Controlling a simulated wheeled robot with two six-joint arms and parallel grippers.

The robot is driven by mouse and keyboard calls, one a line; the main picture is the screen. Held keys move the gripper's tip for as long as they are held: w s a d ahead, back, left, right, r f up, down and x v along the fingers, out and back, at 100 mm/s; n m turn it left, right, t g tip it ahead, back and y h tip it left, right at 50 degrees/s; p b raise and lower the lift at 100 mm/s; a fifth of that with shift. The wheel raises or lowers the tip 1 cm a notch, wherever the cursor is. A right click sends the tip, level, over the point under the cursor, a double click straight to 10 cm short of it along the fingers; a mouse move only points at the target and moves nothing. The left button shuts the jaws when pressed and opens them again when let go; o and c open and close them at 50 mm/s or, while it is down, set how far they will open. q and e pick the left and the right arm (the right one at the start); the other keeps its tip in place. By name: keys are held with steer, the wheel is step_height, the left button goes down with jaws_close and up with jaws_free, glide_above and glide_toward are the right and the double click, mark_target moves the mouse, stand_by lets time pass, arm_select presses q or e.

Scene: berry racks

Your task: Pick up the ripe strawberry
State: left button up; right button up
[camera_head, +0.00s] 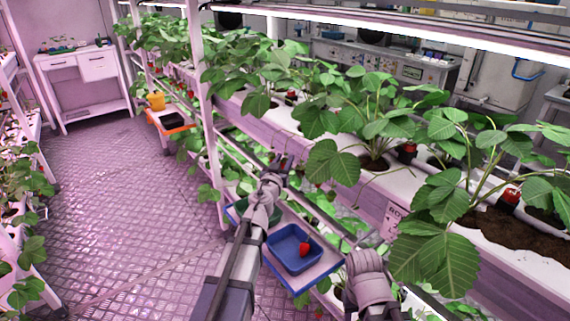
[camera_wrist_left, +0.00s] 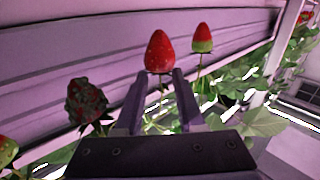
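A fully red strawberry (camera_wrist_left: 159,50) stands in the left wrist view at the tips of my left gripper (camera_wrist_left: 160,76). The gripper's two fingers are apart, one on each side of the berry's lower end; I cannot tell whether they touch it. To the right is a red strawberry with a pale green lower part (camera_wrist_left: 203,38). To the left is a dark, spoiled-looking berry (camera_wrist_left: 88,101), with a green berry (camera_wrist_left: 7,151) at the edge. In the head view my left gripper (camera_head: 277,163) is beside the rack under leaves. My right arm shows low in that view, but its fingers do not.
A blue tray (camera_head: 273,241) holding a red strawberry (camera_head: 304,249) sits below my left gripper. The white planting trough (camera_head: 393,189) runs along the right, with leaves overhanging it. An orange tray (camera_head: 168,128) is farther back. The floor aisle (camera_head: 130,200) is clear.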

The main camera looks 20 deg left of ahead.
arm_select(q)
steer(key=shift+w, duration=0.9)
steer(key=shift+s, duration=0.1)
jaws_close()
